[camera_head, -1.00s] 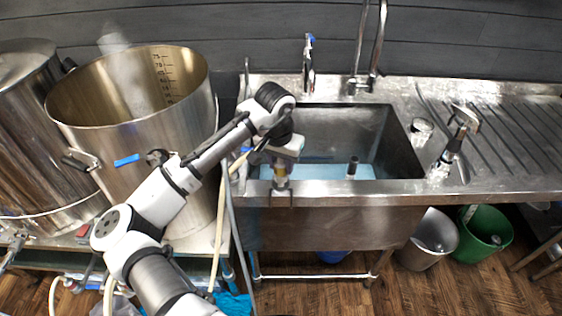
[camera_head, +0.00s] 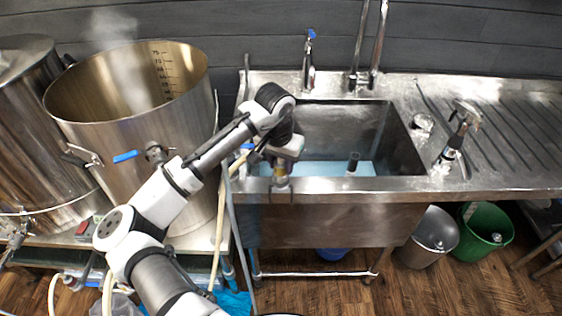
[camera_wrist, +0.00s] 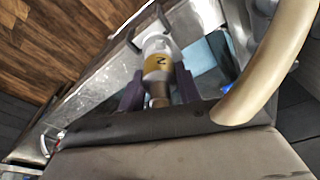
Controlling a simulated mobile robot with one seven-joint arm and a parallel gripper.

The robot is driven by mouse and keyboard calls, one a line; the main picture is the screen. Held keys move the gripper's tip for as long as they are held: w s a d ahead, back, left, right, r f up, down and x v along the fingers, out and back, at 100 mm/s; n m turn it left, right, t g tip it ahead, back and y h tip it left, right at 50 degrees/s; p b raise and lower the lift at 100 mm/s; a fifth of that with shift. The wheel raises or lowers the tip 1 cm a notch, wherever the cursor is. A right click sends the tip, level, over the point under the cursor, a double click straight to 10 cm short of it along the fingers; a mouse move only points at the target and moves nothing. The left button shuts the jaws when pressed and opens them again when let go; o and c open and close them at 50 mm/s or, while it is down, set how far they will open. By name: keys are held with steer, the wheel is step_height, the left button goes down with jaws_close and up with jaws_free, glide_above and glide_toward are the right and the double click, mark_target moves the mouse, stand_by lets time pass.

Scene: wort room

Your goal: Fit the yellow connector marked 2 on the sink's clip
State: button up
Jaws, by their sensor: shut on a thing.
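The yellow connector (camera_wrist: 158,66) carries a dark 2 and has a white collar at its far end. My gripper (camera_wrist: 158,88) is shut on it, with one dark finger on each side. In the head view my gripper (camera_head: 282,168) is at the sink's front rim, and the connector shows small below it (camera_head: 281,184). The sink's clip (camera_wrist: 136,38) is a dark forked bracket on the steel rim. The connector's white end is at the clip's opening, close to its prongs. I cannot tell whether it is seated. The sink (camera_head: 340,184) is steel.
A tan hose (camera_wrist: 272,72) passes close beside my gripper. A large steel kettle (camera_head: 180,195) stands left of the sink. Taps (camera_head: 309,65) rise behind the basin, and a spray handle (camera_head: 455,140) stands at right. A grey bin (camera_head: 428,240) and green bucket (camera_head: 487,235) are on the floor.

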steer(key=shift+f+b, duration=0.35)
steer(key=shift+f, duration=0.3)
steer(key=o, duration=1.1)
steer(key=shift+o, duration=0.2)
